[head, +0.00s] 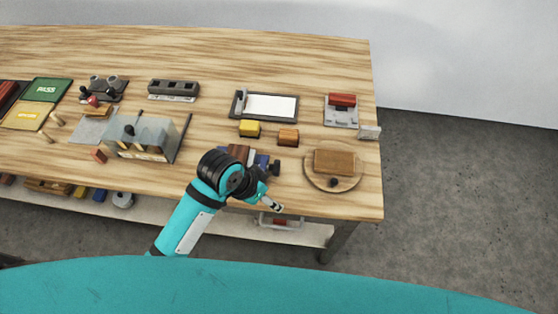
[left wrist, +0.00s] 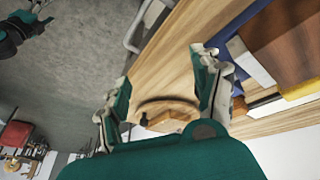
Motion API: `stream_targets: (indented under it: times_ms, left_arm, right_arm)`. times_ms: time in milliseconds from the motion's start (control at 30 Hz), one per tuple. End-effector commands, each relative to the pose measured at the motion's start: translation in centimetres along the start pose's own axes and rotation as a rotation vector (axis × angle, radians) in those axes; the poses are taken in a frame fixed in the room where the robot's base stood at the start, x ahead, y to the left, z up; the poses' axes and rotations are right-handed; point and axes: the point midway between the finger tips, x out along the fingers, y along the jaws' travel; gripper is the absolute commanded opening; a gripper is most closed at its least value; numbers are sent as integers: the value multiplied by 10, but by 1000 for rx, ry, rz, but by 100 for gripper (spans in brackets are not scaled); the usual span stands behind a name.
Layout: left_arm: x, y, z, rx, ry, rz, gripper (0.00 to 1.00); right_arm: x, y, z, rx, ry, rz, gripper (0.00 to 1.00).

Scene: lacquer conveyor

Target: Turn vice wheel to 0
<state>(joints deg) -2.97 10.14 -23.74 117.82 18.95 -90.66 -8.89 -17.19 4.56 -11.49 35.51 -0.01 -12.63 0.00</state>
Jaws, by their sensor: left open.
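The blue vice (head: 262,160) stands near the table's front edge in the head view, partly hidden behind my left arm. A brown block (head: 238,151) sits at its left. A dark knob-like part (head: 276,168) at its right end looks like the wheel; its reading is too small to tell. My left gripper (head: 273,206) is at the front edge, just in front of the vice, apart from the wheel. In the left wrist view, its fingers (left wrist: 158,92) are spread and empty, with the blue vice body (left wrist: 303,90) and brown block (left wrist: 288,38) to their right. My right gripper is not in view.
A round wooden board (head: 350,184) with a wooden block (head: 334,161) lies right of the vice. Yellow (head: 249,129) and orange (head: 288,137) blocks lie behind it. A clear-walled fixture (head: 150,137) stands left. The floor right of the table is clear.

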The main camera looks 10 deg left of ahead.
Motion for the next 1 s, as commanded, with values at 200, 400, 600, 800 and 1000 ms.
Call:
stream_targets:
  times_ms: [200, 400, 600, 800, 1000]
  left_arm:
    - [-24, 11, -76, 357, -56, 80, 66]
    - [-60, -1, -116, 663, -202, 96, 66]
    - [-98, -24, -137, 835, -350, 83, 66]
    - [-113, -35, -142, 884, -412, 79, 66]
    - [-95, -37, -133, 883, -416, 83, 66]
  right_arm:
    - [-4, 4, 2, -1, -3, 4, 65]
    - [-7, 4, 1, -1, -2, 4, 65]
    - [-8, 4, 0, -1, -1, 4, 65]
    - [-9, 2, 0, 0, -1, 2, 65]
    - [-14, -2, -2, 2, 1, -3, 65]
